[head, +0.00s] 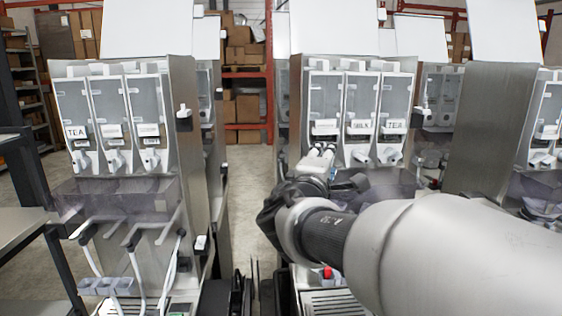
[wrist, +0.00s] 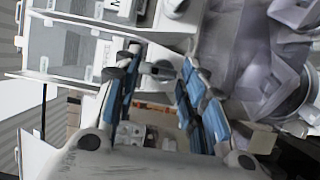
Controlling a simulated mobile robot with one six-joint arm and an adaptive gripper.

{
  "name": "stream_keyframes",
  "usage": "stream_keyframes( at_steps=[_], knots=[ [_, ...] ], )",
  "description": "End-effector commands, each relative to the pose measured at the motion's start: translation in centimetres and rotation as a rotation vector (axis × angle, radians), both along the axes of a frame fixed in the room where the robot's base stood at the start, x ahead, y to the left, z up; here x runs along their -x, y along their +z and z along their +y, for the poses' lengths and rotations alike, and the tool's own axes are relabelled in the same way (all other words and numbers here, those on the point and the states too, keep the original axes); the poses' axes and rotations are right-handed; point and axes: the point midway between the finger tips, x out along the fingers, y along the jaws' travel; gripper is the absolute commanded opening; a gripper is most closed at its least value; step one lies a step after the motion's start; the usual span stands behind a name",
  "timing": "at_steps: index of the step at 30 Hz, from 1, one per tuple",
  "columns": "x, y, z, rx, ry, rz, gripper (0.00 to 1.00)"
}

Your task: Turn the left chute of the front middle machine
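The front middle machine (head: 345,100) has three clear canisters side by side, with labels on the fronts. Its middle chute (head: 361,158) and right chute (head: 390,156) show as white spouts below the labels. The left chute is largely hidden by my gripper (head: 326,165) in the head view. In the wrist view my gripper (wrist: 155,69) is open, with blue-padded fingers apart at the machine's front. A small pale part, perhaps the left chute, shows between the fingertips; I cannot tell whether they touch it. Another white chute (wrist: 174,7) is at the top.
A similar machine (head: 120,110) stands at the left, with hoses below it, and another (head: 538,125) at the right. A gap of bare floor (head: 248,200) lies between the left and middle machines. Shelves with boxes (head: 244,105) are behind.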

Motion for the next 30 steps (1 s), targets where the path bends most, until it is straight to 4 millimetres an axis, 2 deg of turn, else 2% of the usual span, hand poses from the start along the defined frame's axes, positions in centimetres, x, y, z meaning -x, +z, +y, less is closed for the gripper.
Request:
stream_keyframes(
  at_steps=[1, 11, 30],
  knots=[
    [0.0, -0.6, 0.0, -0.003, 0.001, 0.012, 0.45],
    [0.0, -0.7, 0.0, -0.061, 0.000, 0.015, 0.45],
    [0.0, 0.3, -0.5, -0.845, 0.000, 0.007, 0.45]
  ],
)
